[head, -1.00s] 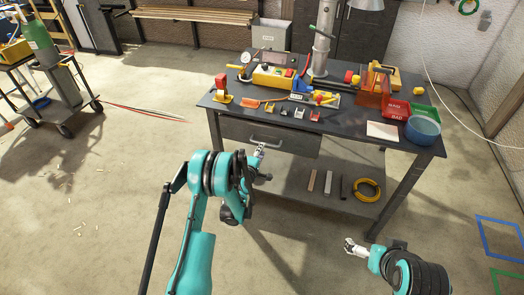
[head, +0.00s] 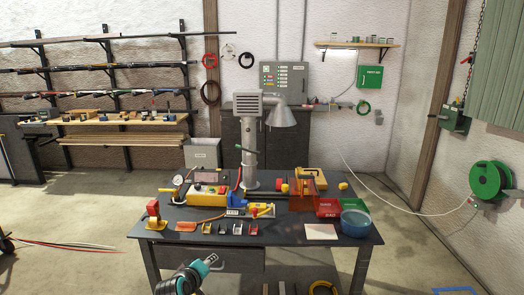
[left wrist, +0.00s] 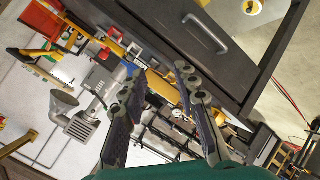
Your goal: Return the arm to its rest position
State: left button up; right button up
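My left arm's teal wrist and left gripper (head: 211,263) show at the bottom of the head view, in front of the workbench's (head: 282,250) drawer side. In the left wrist view the two dark fingers of the left gripper (left wrist: 158,75) stand apart with nothing held between them. The bench drawer with its metal handle (left wrist: 205,33) shows beyond the fingers. My right arm and right gripper are outside both current views.
The bench top holds a yellow machine (head: 208,195), a red bin (head: 328,207), a blue bowl (head: 356,224), a white sheet (head: 321,232) and several small parts. Thin rods (head: 70,246) lie on the floor at left. Open floor lies left of the bench.

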pick_arm(q)
jog(key=s+m+g+y, duration=0.1)
jog(key=s+m+g, duration=0.3)
jog(key=s, duration=2.8)
jog(key=r+m, duration=0.1)
jog(key=m, duration=0.4)
jog(key=shift+g+y, duration=0.3)
jog(key=shift+y, duration=0.1)
